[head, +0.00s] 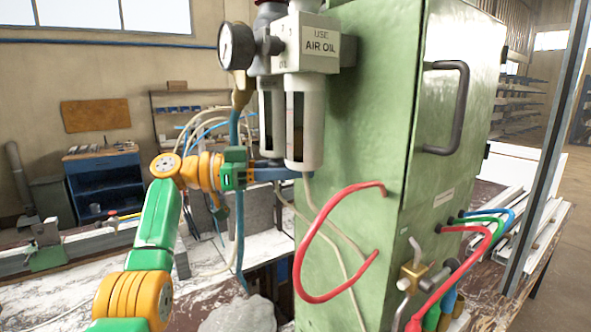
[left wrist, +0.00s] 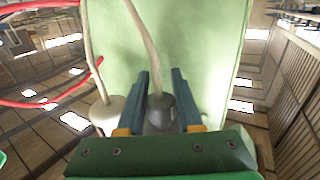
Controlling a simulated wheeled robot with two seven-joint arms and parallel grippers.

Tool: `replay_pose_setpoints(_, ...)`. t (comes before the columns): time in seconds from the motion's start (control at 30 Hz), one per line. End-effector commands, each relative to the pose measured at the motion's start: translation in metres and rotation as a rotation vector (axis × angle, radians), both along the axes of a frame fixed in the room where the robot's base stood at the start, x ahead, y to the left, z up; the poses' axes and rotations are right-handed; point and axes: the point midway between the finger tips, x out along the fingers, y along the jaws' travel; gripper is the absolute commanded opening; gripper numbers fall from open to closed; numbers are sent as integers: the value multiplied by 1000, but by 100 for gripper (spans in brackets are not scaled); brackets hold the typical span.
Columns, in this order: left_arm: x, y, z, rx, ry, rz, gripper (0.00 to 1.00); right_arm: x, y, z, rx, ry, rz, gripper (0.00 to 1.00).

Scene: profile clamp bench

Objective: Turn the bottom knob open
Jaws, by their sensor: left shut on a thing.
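The bottom knob (left wrist: 160,108) is a small dark grey cap with a pale tube coming out of it, seen in the left wrist view. My left gripper (left wrist: 164,88) has one blue finger on each side of it and is shut on it. In the head view my left gripper (head: 298,173) reaches in from the left, level with the underside of the air-oil unit's white bowls (head: 304,125). There its fingers hide the knob. My right gripper is in neither view.
The green cabinet (head: 355,150) stands close to the right of my left gripper, with a red hose loop (head: 310,235) on its side. A pressure gauge (head: 236,46) is above my gripper. A blue hose (head: 240,245) hangs close by it. A grey rock-like lump (head: 240,315) lies below.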

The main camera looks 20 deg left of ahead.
Motion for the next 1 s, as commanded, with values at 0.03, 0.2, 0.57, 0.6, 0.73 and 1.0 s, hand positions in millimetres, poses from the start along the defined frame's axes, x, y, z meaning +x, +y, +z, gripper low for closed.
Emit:
replay_pose_setpoints(0.03, 0, 0, 2, -2, -4, 2, 0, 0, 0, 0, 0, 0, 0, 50)
replay_pose_setpoints(0.2, 0, 0, 2, -2, -3, 2, 42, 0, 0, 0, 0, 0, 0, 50)
replay_pose_setpoints(0.57, 0, 1, 0, 0, 0, 2, 64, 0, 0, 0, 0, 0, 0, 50)
replay_pose_setpoints(0.6, -1, 3, 0, 0, 0, 3, 64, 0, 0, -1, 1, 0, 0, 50)
replay_pose_setpoints(0.73, -14, 25, 0, -2, -2, 5, 64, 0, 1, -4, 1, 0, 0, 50)
replay_pose_setpoints(1.0, -36, 60, 1, -2, -1, 3, 64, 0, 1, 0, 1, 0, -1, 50)
